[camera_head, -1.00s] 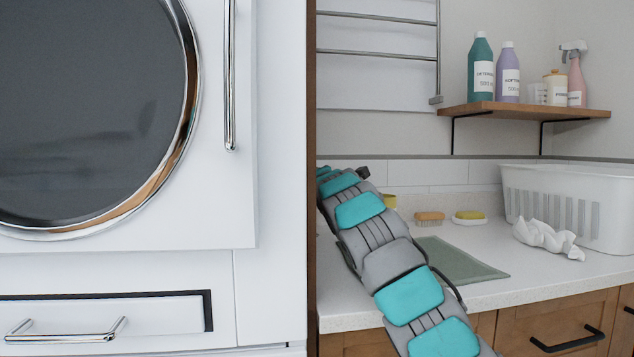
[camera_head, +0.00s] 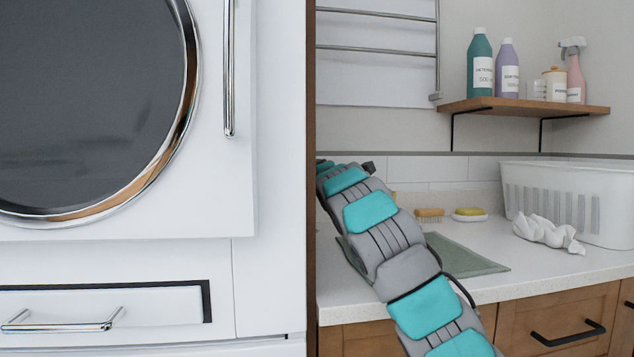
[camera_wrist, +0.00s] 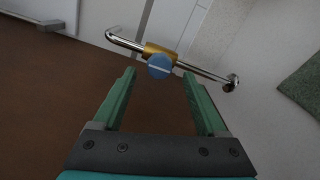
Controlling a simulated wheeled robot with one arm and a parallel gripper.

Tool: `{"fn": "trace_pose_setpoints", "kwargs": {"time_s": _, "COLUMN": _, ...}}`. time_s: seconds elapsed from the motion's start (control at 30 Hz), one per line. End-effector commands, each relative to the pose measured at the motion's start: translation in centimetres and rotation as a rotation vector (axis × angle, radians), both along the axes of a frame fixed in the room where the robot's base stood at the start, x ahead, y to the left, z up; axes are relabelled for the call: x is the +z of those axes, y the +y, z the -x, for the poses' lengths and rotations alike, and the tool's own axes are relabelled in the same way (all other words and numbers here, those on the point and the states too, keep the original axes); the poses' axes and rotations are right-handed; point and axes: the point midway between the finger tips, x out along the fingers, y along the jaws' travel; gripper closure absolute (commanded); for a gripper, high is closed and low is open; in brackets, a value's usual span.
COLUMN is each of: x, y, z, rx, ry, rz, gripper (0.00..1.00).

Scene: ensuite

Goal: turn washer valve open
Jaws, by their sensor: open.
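The washer valve (camera_wrist: 160,66) shows in the wrist view as a round blue knob with a pale line across its face. It sits on a brass body on a chrome pipe (camera_wrist: 205,72). My gripper (camera_wrist: 158,80) is open, with its two green fingers pointing toward the valve. The knob lies between the fingertips in the picture, just beyond them; I cannot tell whether either finger touches it. In the head view my arm reaches behind the brown panel edge, so the gripper and valve are hidden there.
The white washer (camera_head: 245,190) fills the left of the head view. On the right, the counter (camera_head: 560,270) holds a green mat (camera_head: 465,256), a crumpled white cloth (camera_head: 545,232) and a white basket (camera_head: 575,195). A shelf (camera_head: 520,108) with bottles hangs above.

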Motion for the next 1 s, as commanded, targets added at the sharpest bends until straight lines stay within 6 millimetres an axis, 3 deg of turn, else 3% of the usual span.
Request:
{"fn": "trace_pose_setpoints", "kwargs": {"time_s": 0.4, "x": 0.0, "y": -1.0, "z": 3.8, "rx": -0.001, "ry": -0.002, "rz": 0.002, "gripper": 0.25}}
{"fn": "trace_pose_setpoints", "kwargs": {"time_s": 0.83, "x": 0.0, "y": -1.1, "z": 4.1, "rx": -0.001, "ry": 0.0, "rz": 0.001, "gripper": 0.25}}
{"fn": "trace_pose_setpoints", "kwargs": {"time_s": 1.0, "x": -0.7, "y": -1.5, "z": 3.2, "rx": -0.045, "ry": 0.038, "rz": 0.007, "gripper": 0.25}}
